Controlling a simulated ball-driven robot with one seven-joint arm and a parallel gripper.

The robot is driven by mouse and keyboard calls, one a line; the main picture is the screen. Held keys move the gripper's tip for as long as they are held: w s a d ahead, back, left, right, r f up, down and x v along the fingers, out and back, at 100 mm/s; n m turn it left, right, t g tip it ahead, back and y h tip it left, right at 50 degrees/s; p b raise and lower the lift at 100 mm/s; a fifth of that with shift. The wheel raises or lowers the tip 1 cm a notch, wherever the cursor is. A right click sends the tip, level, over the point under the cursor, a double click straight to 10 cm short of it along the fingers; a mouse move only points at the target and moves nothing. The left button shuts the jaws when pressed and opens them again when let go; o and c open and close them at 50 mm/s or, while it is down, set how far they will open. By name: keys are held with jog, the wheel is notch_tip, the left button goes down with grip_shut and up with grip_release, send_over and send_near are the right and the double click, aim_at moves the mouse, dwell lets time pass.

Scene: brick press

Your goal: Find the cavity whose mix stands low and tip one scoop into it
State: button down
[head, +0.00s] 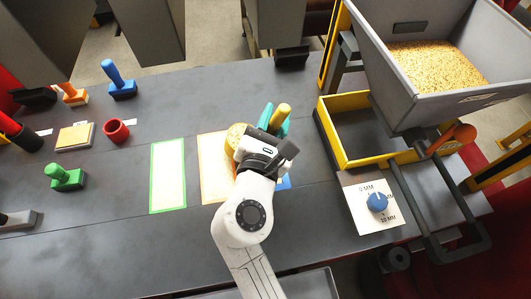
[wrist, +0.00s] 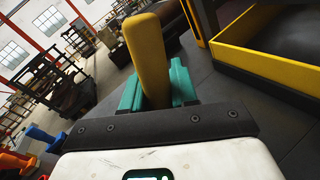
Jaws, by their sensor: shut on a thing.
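My gripper (head: 270,122), with teal fingers, is shut on a yellow handle (wrist: 148,60), which also shows in the head view (head: 282,115). A round yellow cup (head: 229,145) with tan grainy mix in it shows just left of the gripper, partly hidden by it. It looks like the scoop's bowl, but its join to the handle is hidden. A yellow-walled box (head: 359,164) with a dark inside stands to the right, under the hopper; it also shows in the wrist view (wrist: 270,68). I cannot make out separate cavities or a mix level.
A blue dial (head: 377,202) is below the box. Green-edged (head: 168,175) and orange-edged (head: 212,170) mats lie mid-bench. Blue (head: 120,85), orange, green and red items stand left.

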jog(key=shift+d+f+m+g+y, duration=0.15)
jog(key=shift+d+f+m, duration=0.15)
jog(key=shift+d+m, duration=0.5)
jog(key=shift+d+f+m+g+y, duration=0.15)
jog(key=shift+d+f+m, duration=0.15)
jog(key=shift+d+m, duration=0.45)
dwell(2.1)
jog(key=shift+d+f+m, duration=0.25)
jog(key=shift+f+m, duration=0.2)
jog(key=shift+f, duration=0.15)
jog(key=shift+d+f+m, duration=0.2)
jog(key=shift+f+m, duration=0.2)
jog(key=shift+f, duration=0.2)
dwell(1.5)
jog(key=shift+d+f+m, duration=0.3)
jog(key=shift+m, duration=0.1)
dwell(1.2)
